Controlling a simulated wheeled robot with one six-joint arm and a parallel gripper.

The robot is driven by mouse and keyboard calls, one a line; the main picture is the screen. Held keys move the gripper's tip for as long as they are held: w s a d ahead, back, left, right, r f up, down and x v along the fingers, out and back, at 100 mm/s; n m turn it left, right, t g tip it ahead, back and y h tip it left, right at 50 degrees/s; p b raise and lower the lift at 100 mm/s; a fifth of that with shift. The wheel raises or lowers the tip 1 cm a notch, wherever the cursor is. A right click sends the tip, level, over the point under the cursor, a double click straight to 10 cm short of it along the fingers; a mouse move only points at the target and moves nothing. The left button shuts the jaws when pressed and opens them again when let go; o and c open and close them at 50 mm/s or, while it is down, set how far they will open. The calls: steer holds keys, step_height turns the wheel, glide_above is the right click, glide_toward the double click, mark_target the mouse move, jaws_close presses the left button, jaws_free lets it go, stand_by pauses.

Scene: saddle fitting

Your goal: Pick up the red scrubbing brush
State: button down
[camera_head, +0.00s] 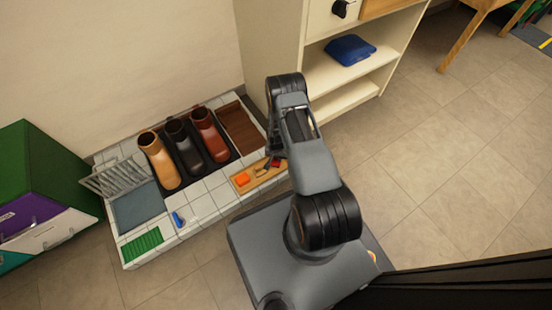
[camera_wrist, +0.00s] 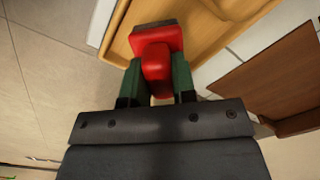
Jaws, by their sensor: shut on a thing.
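The red scrubbing brush (camera_wrist: 156,55) shows in the wrist view, with a red handle and a dark strip along its far edge. My gripper (camera_wrist: 158,86) has its green fingers on both sides of the red handle and is shut on it. The brush is over the wooden tray (camera_wrist: 203,14); I cannot tell whether it still touches the tray. In the head view the brush is a small dark red patch (camera_head: 276,162) at the tray's right end, partly hidden by my arm.
A blue-handled brush (camera_head: 178,219) and green mat (camera_head: 141,244) are at left.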

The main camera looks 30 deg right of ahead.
steer(key=shift+r, duration=0.5)
step_height(320, 180, up, 3)
steer(key=shift+f+p, duration=0.2)
steer(key=shift+p, duration=0.6)
steer(key=s+d+r+p, duration=0.1)
steer(key=s+r+p, duration=0.5)
steer(key=s, duration=0.8)
step_height(320, 180, up, 3)
steer(key=shift+d+r+p, duration=0.1)
steer(key=shift+d+p, duration=0.2)
steer(key=shift+p, duration=0.05)
